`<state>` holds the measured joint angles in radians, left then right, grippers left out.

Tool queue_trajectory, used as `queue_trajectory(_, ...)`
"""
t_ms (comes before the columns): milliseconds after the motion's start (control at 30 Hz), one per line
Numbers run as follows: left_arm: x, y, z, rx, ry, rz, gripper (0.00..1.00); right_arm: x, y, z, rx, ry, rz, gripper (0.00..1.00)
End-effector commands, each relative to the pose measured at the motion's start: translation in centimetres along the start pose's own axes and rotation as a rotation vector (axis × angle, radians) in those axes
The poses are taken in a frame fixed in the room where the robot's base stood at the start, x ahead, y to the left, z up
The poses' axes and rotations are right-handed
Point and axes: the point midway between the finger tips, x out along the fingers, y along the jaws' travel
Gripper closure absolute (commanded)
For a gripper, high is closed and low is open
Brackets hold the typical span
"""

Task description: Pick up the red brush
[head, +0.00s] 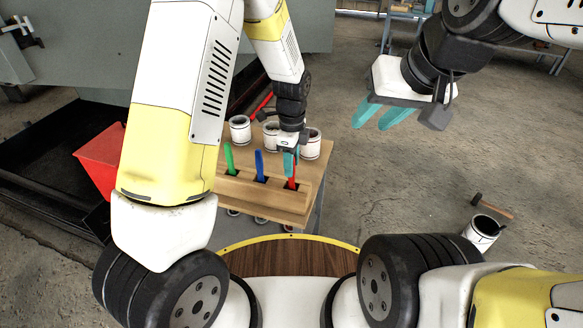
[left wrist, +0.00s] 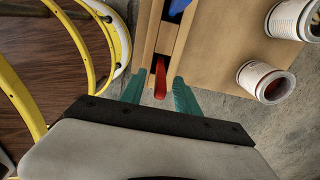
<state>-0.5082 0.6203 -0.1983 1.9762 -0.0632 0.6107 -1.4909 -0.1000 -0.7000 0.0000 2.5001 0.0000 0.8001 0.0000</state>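The red brush (head: 293,178) stands in a slot at the right end of the wooden rack (head: 265,202), beside a blue brush (head: 260,166) and a green brush (head: 229,158). My left gripper (head: 291,162) is above it, partly hiding it in the head view. In the left wrist view the red brush (left wrist: 160,78) shows between the two spread teal fingers of my left gripper (left wrist: 159,95), with gaps on both sides. It is not gripped. My right gripper (head: 383,113) is raised at the upper right, open and empty.
White cans stand behind the brushes, one at the left (head: 240,129) and one at the right (head: 311,144). A red bin (head: 102,158) is left of the rack. Another can (head: 481,232) is at the lower right. The floor right of the rack is mostly clear.

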Motion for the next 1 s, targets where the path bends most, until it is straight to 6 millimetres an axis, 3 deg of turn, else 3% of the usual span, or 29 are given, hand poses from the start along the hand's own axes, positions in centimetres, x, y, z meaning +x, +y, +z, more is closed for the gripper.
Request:
queue_trajectory(133,1.6,0.0,0.0,-0.001,0.0,0.001,0.62,0.0,0.0,0.0,0.0,0.0,0.0,0.64)
queue_trajectory(400,1.8,-0.1,0.0,-0.001,0.0,-0.002,0.64,0.0,0.0,0.0,0.0,0.0,0.0,0.64)
queue_trajectory(600,1.8,-0.1,0.0,-0.002,0.0,-0.001,1.0,0.0,0.0,0.0,0.0,0.0,0.0,0.64)
queue_trajectory(1000,1.6,-0.1,0.0,-0.002,0.001,-0.002,1.0,0.0,0.0,0.0,0.0,0.0,0.0,0.64)
